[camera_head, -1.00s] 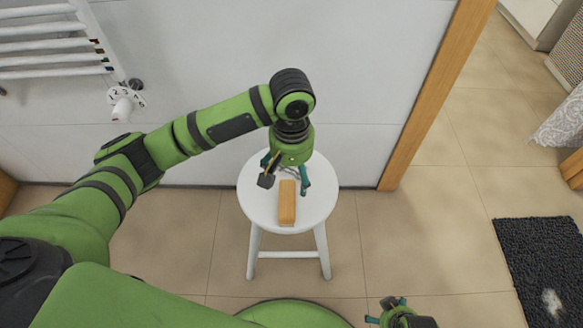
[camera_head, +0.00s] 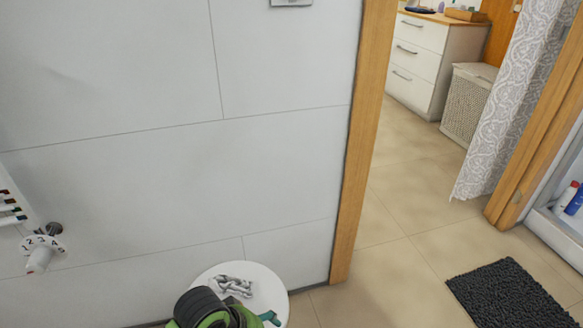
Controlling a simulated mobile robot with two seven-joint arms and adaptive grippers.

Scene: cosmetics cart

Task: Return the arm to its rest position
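My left arm shows only as a green and black piece at the bottom edge, in front of a round white stool (camera_head: 262,279). One teal finger of my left gripper (camera_head: 270,317) shows at its right side. The rest of the gripper is hidden or below the frame, so its opening cannot be told. My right gripper is out of view. A small silvery, crumpled-looking item (camera_head: 235,286) lies on the back of the stool top. The wooden block seen earlier on the stool is not visible now.
A wooden door frame (camera_head: 361,130) borders an opening. Beyond are white drawers (camera_head: 417,60), a woven hamper (camera_head: 467,108), a patterned curtain (camera_head: 503,105) and a dark mat (camera_head: 512,296).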

